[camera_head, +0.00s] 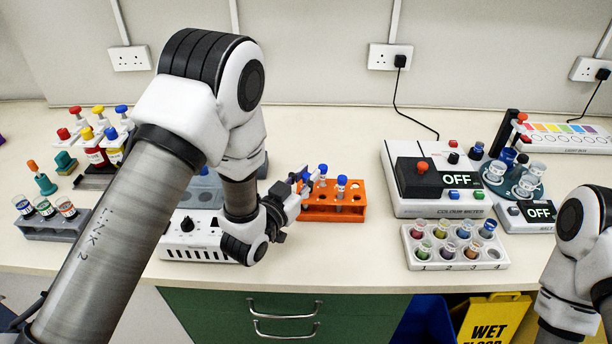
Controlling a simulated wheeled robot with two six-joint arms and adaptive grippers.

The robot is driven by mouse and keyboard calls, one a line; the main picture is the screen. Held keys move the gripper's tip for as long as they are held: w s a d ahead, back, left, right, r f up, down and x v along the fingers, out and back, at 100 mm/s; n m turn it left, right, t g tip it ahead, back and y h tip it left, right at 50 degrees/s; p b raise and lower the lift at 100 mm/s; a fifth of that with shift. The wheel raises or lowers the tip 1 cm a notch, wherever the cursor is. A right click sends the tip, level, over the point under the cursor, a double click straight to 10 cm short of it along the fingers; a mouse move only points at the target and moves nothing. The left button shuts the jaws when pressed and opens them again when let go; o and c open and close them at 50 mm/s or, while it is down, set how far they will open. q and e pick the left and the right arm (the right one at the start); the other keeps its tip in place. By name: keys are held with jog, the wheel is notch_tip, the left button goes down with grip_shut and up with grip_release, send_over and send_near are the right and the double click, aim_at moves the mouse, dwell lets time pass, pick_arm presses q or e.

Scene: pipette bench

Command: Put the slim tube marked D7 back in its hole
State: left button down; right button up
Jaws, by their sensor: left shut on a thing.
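The orange rack (356,212) stands on the bench right of my left arm, with rows of holes in its top. Two slim tubes with blue caps show at the rack: one at the back (322,172) and one nearer the front (341,186). My left gripper (303,184) is at the rack's left end, shut on a slim tube whose blue top barely shows between the fingers. The fingers hide most of this tube, and no D7 mark can be read. I cannot tell whether its lower end is in a hole. My right gripper is out of view; only its arm shows at lower right.
A white device (183,245) sits partly behind my left arm. A colour meter (437,207) and a white tray of coloured vials (455,260) stand right of the rack. A grey vial rack (45,230) and capped bottles are at left. Bare bench lies before the orange rack.

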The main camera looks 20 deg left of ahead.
pick_arm(q)
jog(key=shift+f, duration=0.35)
jog(key=c, duration=1)
grip_release()
jog(key=shift+o, duration=0.2)
jog(key=v, duration=0.7)
jog(key=shift+s, duration=0.25)
